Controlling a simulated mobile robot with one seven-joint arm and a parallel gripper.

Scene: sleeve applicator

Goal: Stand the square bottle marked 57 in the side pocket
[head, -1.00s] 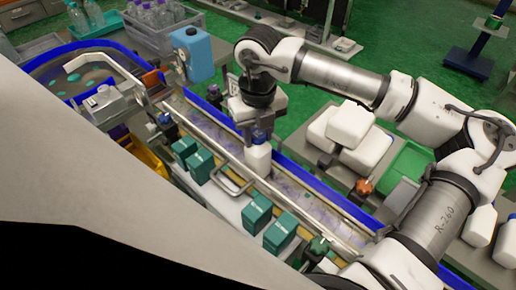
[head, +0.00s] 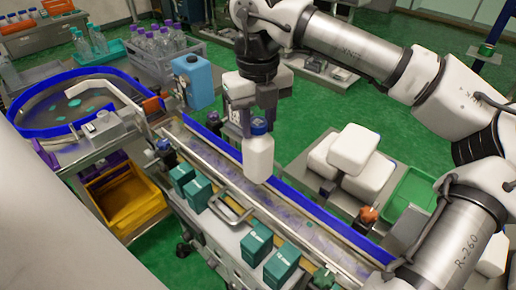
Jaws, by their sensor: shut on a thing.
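A white square bottle with a blue cap (head: 258,158) hangs upright from my gripper (head: 262,112) in the head view. My gripper comes down from above and is shut on the bottle at its cap and neck. The bottle overlaps the conveyor (head: 315,233) and its blue far rail in the picture, and seems to be held a little above them. No number can be read on the bottle. A metal loop frame (head: 231,207) sits at the conveyor's near side, between teal boxes; I cannot tell whether it is the side pocket.
Teal boxes (head: 197,192) stand along the conveyor's near side. White containers (head: 352,150) are piled on a stand behind it, beside a green tray (head: 413,190). A blue canister (head: 193,82) and a crate of bottles (head: 160,48) stand farther back. A yellow bin (head: 125,200) is at left.

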